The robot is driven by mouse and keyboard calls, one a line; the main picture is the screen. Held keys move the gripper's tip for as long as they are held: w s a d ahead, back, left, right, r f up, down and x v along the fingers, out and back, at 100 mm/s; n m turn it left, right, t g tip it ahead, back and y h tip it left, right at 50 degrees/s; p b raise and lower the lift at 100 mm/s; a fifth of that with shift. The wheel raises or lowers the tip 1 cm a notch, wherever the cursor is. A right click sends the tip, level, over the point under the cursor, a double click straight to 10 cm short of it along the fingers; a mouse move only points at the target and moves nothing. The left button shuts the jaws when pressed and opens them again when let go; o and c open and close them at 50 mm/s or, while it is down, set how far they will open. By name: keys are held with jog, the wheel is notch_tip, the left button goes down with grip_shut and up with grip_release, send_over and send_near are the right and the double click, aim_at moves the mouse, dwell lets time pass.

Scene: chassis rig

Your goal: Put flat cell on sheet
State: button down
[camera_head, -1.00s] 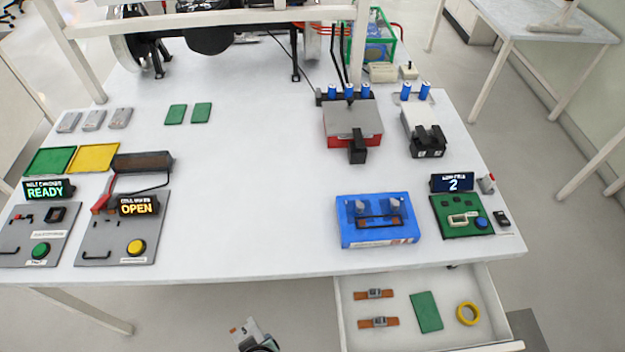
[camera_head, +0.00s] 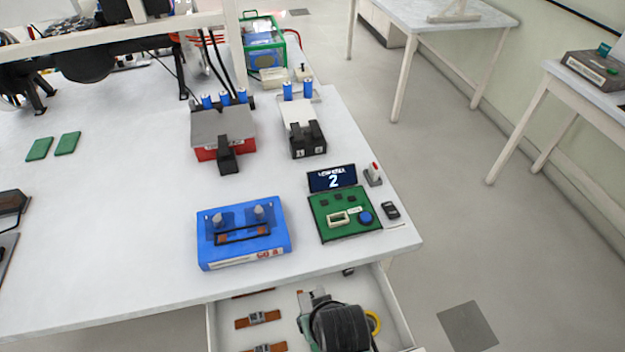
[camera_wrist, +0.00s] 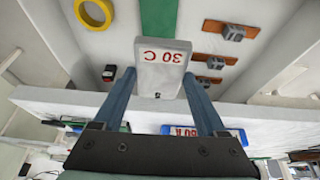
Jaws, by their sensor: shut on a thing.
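A pale grey flat cell marked "30 C" in red (camera_wrist: 160,72) is between the two blue-grey fingers of my gripper (camera_wrist: 158,84), which is shut on it. In the head view the cell (camera_head: 313,294) shows small at the front of my dark wrist, over the open drawer. A green flat piece (camera_wrist: 159,18) shows beyond the cell in the wrist view. I cannot tell which of these is the sheet, if any.
The open drawer (camera_head: 402,318) holds orange-brown strips with grey blocks (camera_head: 258,318) and a yellow ring (camera_head: 373,322). A blue fixture (camera_head: 243,233) and green board (camera_head: 345,215) stand near the table's front edge.

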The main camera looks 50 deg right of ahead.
jog(key=f, duration=0.5)
jog(key=shift+s+d+f, duration=0.15)
jog(key=shift+s+d, duration=0.05)
jog(key=shift+f+b, duration=0.4)
jog(key=shift+f, duration=1.85)
jog(key=shift+f, duration=0.1)
grip_release()
